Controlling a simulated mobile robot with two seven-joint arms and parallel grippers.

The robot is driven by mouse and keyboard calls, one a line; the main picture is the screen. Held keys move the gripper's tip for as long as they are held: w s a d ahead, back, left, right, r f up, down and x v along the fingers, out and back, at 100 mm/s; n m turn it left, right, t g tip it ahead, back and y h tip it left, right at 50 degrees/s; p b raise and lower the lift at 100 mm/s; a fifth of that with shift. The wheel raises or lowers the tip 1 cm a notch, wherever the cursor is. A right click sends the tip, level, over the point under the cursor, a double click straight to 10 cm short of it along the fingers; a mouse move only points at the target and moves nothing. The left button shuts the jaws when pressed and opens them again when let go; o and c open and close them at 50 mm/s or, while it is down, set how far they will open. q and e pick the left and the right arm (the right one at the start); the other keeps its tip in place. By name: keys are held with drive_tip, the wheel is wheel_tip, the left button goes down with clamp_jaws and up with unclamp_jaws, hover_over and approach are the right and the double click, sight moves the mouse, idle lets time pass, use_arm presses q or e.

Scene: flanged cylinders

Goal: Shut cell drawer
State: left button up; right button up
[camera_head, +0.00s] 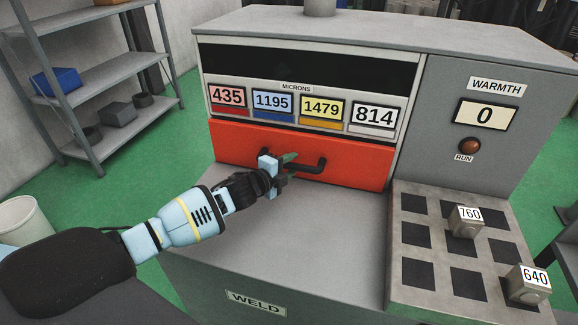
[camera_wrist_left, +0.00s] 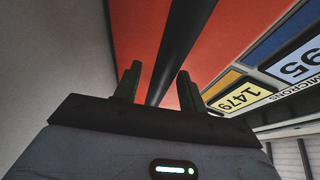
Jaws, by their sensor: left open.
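The cell drawer (camera_head: 245,142) has a red-orange front, below the row of number plates on the grey machine. Its front looks about flush with the machine's face, but I cannot tell whether a small gap is left. A black bar handle (camera_head: 315,167) runs across the drawer front. My left gripper (camera_head: 284,168) is at the handle's left part, in front of the drawer. In the left wrist view, its open fingers (camera_wrist_left: 157,76) stand on either side of the dark handle bar (camera_wrist_left: 181,45), with the red front behind. My right gripper is not in view.
The grey machine (camera_head: 480,140) has a WARMTH panel reading 0 and a RUN button (camera_head: 469,146). A tray with dark squares (camera_head: 400,285) at the right front holds blocks marked 760 (camera_head: 466,222) and 640 (camera_head: 528,285). Shelves (camera_head: 90,62) stand at the left; green floor lies between.

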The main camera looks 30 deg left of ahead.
use_arm(q)
drive_tip(key=v, duration=0.7)
drive_tip(key=shift+s+p, duration=0.3)
drive_tip(key=shift+s, duration=0.05)
drive_tip(key=shift+a, duration=0.15)
